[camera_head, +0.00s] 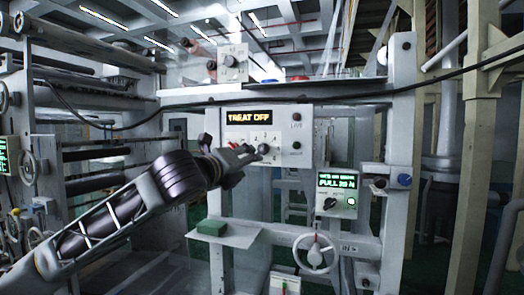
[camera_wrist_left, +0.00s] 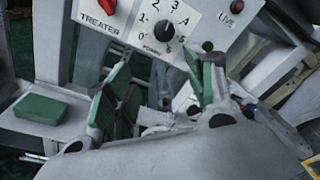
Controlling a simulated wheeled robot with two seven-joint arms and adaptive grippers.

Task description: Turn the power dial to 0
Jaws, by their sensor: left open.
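The power dial (camera_head: 263,149) is a small black knob on a white number plate, on the panel under the "TREAT OFF" display (camera_head: 250,117). In the left wrist view the dial (camera_wrist_left: 164,30) has numbers around it and "POWER" below; I cannot tell clearly which number it points to. My left gripper (camera_head: 243,156) reaches in from the left, just left of the dial. In the left wrist view its green-padded fingers (camera_wrist_left: 157,68) are spread apart, empty, with the dial beyond and between their tips. My right gripper is not in view.
A red treater switch (camera_wrist_left: 107,5) is left of the dial. The live lamp (camera_head: 296,125) is to its right. A "PULL" display box (camera_head: 337,181) and a handwheel (camera_head: 315,252) are lower right. A green block (camera_head: 211,228) lies on a shelf below the arm.

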